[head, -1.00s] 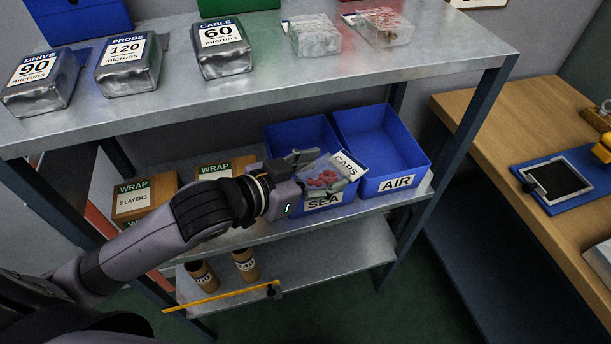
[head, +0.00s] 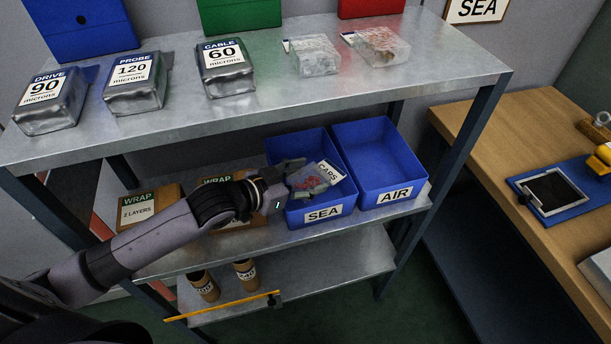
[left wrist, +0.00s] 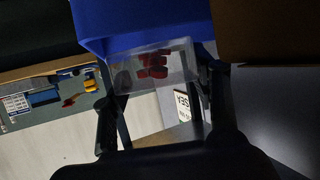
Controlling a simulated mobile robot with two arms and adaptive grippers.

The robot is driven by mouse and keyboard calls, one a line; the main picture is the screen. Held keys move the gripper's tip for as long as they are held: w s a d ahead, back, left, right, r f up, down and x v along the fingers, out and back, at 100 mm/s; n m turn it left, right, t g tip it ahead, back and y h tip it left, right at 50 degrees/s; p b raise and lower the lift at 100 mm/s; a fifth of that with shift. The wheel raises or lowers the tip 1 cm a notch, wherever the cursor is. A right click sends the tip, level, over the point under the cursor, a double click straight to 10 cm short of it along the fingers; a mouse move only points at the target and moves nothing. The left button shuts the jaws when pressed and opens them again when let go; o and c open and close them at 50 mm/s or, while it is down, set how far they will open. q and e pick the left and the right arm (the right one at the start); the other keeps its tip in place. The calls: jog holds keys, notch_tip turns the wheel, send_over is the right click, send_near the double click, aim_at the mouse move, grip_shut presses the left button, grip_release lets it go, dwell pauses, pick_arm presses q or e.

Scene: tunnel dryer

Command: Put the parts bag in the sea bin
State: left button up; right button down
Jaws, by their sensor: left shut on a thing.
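The parts bag (head: 312,181) is clear, with red pieces inside and a white CAPS label. My left gripper (head: 303,178) is shut on it and holds it tilted within the outline of the sea bin's opening. How deep it sits is hard to tell. The sea bin (head: 322,214) is an open blue bin with a SEA label on its front, on the middle shelf. In the left wrist view the bag (left wrist: 153,72) is between the fingers, against a blue bin wall (left wrist: 140,20). My right gripper is not in view.
The blue AIR bin (head: 394,196) stands right beside the sea bin and looks empty. Brown WRAP boxes (head: 150,205) are to the left, by my arm. The upper shelf (head: 270,98) overhangs behind and above, with several bags on it. A wooden bench (head: 510,140) is at right.

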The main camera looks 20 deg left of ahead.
pick_arm(q)
jog(key=shift+f, duration=0.55)
jog(key=o, duration=1.4)
jog(key=shift+r, duration=0.25)
jog(key=v, duration=1.2)
jog(key=shift+r+b, duration=0.3)
jog(key=shift+r, duration=0.05)
